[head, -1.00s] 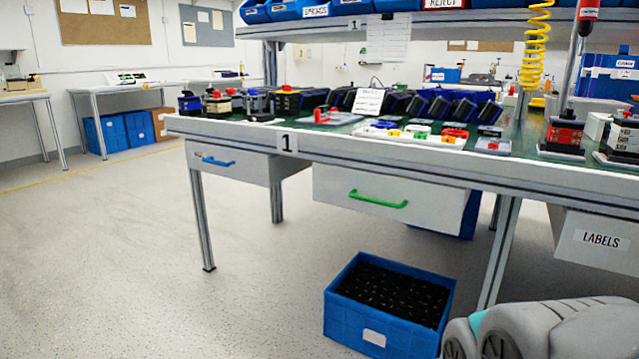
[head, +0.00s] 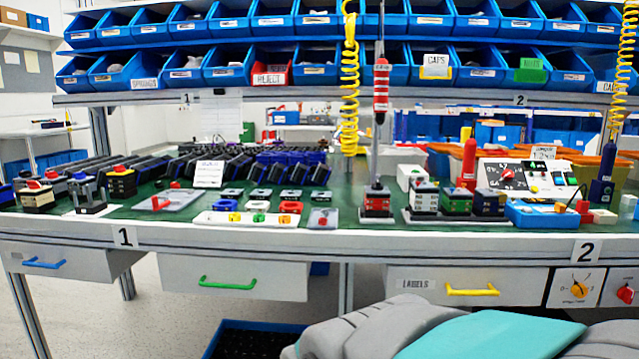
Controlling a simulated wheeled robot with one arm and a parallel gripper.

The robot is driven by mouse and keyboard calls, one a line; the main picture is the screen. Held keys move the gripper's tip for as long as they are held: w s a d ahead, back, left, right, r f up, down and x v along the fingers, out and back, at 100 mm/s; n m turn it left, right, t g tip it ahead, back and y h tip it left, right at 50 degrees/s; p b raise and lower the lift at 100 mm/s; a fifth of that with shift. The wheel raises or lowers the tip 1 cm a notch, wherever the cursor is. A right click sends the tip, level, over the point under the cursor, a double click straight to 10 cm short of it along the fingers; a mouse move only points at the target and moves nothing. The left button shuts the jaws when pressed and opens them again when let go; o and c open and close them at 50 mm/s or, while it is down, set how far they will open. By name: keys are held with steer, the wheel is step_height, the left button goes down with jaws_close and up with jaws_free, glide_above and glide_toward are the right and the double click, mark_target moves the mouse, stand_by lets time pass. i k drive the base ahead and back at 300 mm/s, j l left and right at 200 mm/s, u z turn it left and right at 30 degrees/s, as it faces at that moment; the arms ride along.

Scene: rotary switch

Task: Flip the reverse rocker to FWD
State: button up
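I cannot make out a rocker marked FWD anywhere. A white sloped control panel (head: 536,176) stands on the bench at the right, with a red knob (head: 507,175) on a dark face and small coloured controls; its labels are too small to read. Under the bench at the right edge are a panel with a yellow rotary knob (head: 581,285) and a panel with a red knob (head: 625,294). My gripper is not in view; only my grey and teal arm shows at the bottom, below the bench.
The long workbench (head: 300,237) crosses the view, with drawers (head: 232,278) under it. Small switch units and a red bottle (head: 469,163) stand on it. Yellow coiled cords (head: 350,90) hang above. A blue crate (head: 215,340) is on the floor; free floor lies left.

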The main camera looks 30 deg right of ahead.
mark_target(557, 174)
steer(key=z, duration=1.95)
